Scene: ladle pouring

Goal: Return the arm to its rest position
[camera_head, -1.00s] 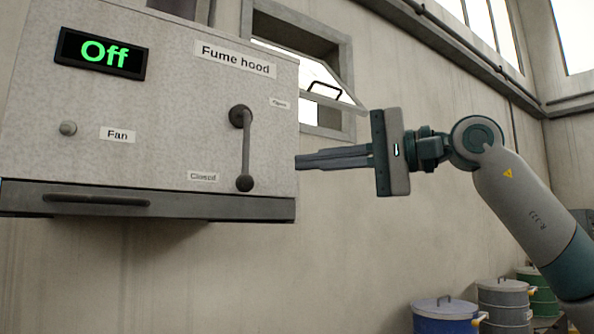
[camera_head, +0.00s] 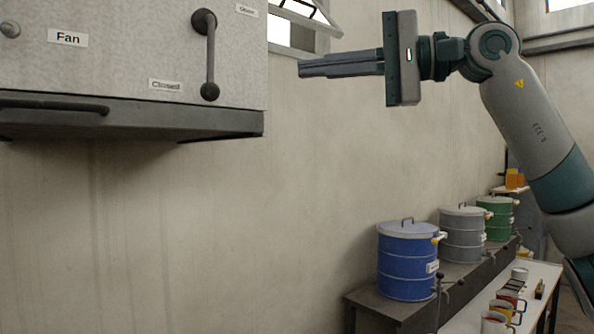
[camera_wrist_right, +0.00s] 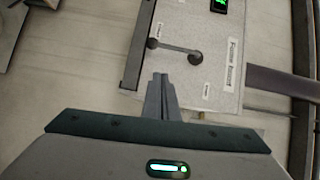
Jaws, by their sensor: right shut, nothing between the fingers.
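My right gripper (camera_head: 302,69) is at the upper middle of the head view, its arm coming in from the right. Its long fingers point left and are shut with nothing between them. They are a little apart from the right edge of the fume hood (camera_head: 130,50). In the right wrist view the gripper (camera_wrist_right: 159,76) points towards the fume hood front (camera_wrist_right: 225,85) and its handle (camera_wrist_right: 180,47). My left gripper is not in view.
The hood's dark lower ledge (camera_head: 130,118) juts out at the left. Blue (camera_head: 405,262), grey (camera_head: 462,236) and green (camera_head: 497,218) drums stand on a dark bench at lower right. Several mugs stand on a white table (camera_head: 540,275). The space below the gripper before the wall looks clear.

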